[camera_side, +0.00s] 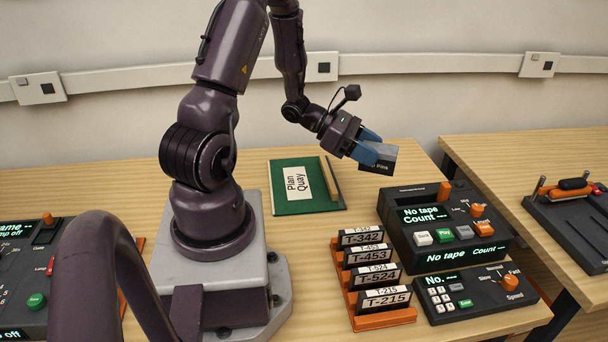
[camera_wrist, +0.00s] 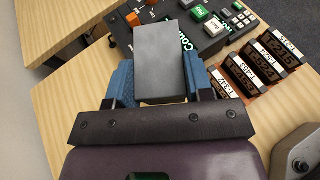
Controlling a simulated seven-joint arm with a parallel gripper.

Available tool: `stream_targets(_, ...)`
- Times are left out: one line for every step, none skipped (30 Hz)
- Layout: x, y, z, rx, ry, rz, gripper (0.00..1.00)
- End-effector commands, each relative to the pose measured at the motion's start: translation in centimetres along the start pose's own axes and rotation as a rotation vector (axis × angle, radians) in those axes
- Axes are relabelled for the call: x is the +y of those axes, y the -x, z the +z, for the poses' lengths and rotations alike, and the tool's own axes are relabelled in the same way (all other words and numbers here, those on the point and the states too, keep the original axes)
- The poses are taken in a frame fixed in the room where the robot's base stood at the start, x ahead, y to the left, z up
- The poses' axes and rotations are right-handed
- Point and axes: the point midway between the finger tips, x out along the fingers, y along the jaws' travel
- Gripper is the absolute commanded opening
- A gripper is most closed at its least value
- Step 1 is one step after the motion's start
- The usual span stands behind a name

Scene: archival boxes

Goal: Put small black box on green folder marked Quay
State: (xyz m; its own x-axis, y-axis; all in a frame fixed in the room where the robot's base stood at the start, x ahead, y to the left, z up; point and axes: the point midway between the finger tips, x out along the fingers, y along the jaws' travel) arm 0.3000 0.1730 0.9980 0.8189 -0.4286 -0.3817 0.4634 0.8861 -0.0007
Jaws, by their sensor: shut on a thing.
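The small black box (camera_side: 376,167) is between the blue fingers of my gripper (camera_side: 369,148) in the side view, held above the table to the right of the folder. In the wrist view the box (camera_wrist: 159,62) shows as a dark grey block with my gripper's (camera_wrist: 155,85) blue fingers on both sides. The green folder (camera_side: 290,170) lies flat on the table behind my arm's base. It has a white label reading "Plan Quay" and a wooden strip on its right side. The folder is not seen in the wrist view.
A dark tape machine (camera_side: 450,264) with a keypad unit (camera_side: 478,299) stands at the front right. An orange rack of labelled cassettes (camera_side: 383,318) is left of it. A control panel (camera_side: 20,290) is at far left. Table is clear between folder and box.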

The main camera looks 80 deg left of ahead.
Motion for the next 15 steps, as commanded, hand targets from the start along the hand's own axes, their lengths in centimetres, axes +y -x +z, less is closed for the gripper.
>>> stream_targets(-1.3,-0.3,-0.5,0.001,-0.039,-0.102,0.24)
stream_targets(-2.1,-0.4,-0.8,0.001,-0.065,-0.166,0.24)
stream_targets(-3.2,-0.4,-1.1,0.000,-0.100,-0.250,0.24)
stream_targets(-4.0,-0.4,-1.4,0.001,-0.127,-0.314,0.24)
stream_targets(-4.8,-0.3,-1.8,0.000,-0.153,-0.379,0.24)
stream_targets(-5.8,-0.1,-2.2,0.000,-0.190,-0.468,0.24)
stream_targets(-6.5,0.1,-2.6,0.000,-0.218,-0.534,0.24)
stream_targets(-7.2,0.4,-2.9,0.000,-0.245,-0.601,0.24)
stream_targets(-8.0,0.9,-3.5,0.000,-0.284,-0.693,0.24)
stream_targets(-8.6,1.2,-3.9,0.000,-0.312,-0.762,0.24)
stream_targets(-9.2,1.7,-4.3,0.000,-0.341,-0.831,0.24)
stream_targets(-9.8,2.3,-4.8,0.000,-0.379,-0.924,0.24)
stream_targets(-10.2,2.9,-5.2,0.000,-0.409,-0.994,0.24)
stream_targets(-10.6,3.4,-5.6,0.001,-0.438,-1.066,0.24)
stream_targets(-11.0,4.2,-6.1,0.000,-0.477,-1.160,0.24)
